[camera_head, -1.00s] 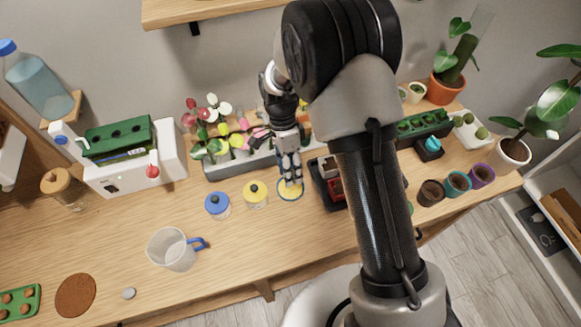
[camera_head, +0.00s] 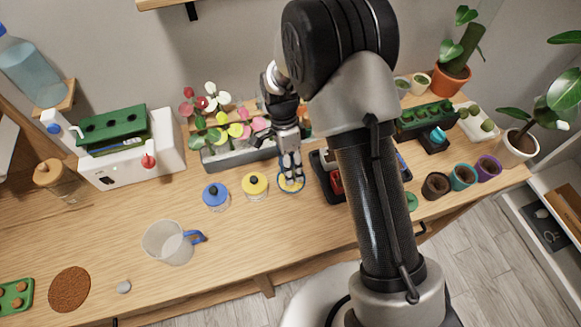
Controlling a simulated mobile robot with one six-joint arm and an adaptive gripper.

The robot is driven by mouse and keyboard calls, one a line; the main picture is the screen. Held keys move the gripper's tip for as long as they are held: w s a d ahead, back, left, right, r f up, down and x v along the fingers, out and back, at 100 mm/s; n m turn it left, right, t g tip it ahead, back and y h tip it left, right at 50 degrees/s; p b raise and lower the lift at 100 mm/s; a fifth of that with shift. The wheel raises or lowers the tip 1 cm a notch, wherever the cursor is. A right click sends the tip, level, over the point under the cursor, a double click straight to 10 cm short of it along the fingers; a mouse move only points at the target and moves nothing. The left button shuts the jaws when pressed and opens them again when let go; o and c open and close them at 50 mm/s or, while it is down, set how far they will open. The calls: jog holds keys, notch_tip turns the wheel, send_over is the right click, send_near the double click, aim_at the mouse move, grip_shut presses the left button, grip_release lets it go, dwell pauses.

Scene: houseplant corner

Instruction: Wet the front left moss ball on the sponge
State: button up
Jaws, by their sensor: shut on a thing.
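My gripper (camera_head: 291,178) points down at a round yellow pad with a blue rim (camera_head: 291,187), which looks like the sponge in its dish. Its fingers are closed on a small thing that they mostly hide. It looks to be a moss ball, but I cannot make it out clearly. I cannot tell whether it touches the pad. More moss balls (camera_head: 487,125) sit on a white tray (camera_head: 471,133) at the right of the table, and the tray's front left part looks bare.
A blue-lidded jar (camera_head: 215,196) and a yellow-lidded jar (camera_head: 254,185) stand left of the gripper. A grey planter with flowers (camera_head: 238,156) is behind it. A clear jug (camera_head: 168,243) stands front left. A dark tray (camera_head: 323,178) is close on the right.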

jog(key=shift+f+b, duration=0.3)
jog(key=shift+f, duration=0.3)
dwell(1.4)
jog(key=shift+r, duration=0.1)
jog(key=shift+r+p, duration=2.6)
jog(key=shift+r, duration=0.85)
